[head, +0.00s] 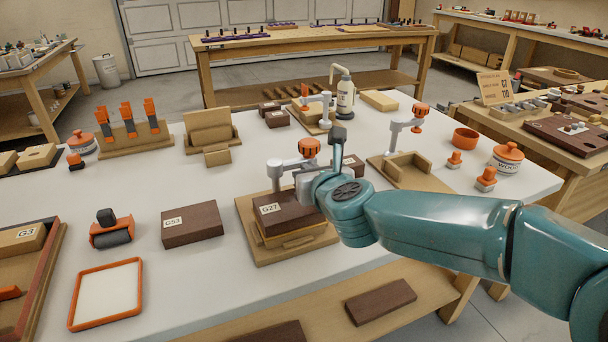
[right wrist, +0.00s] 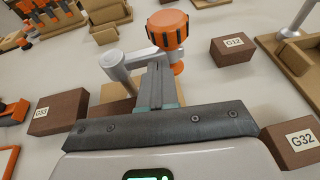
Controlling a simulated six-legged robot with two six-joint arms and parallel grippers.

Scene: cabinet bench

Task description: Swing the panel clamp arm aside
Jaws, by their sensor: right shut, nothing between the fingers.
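The panel clamp stands on a wooden fixture (head: 258,245) in the head view. Its grey post (head: 275,180) carries a short arm ending in an orange knob (head: 309,148). A brown block labelled G27 (head: 280,212) lies in the fixture, below the clamp. My right gripper (head: 306,182) is over the block, beside the clamp. In the right wrist view its shut, empty fingers (right wrist: 157,80) point at the clamp arm (right wrist: 139,57), just below the orange knob (right wrist: 167,30). I cannot tell whether they touch it. My left gripper is not in view.
Block G53 (head: 192,224) lies to the left, with an orange-rimmed tray (head: 106,294) in front. Another clamp (head: 400,128) stands behind right. Block G32 (right wrist: 293,142) is close on the right in the wrist view; block G12 (right wrist: 233,50) is beyond.

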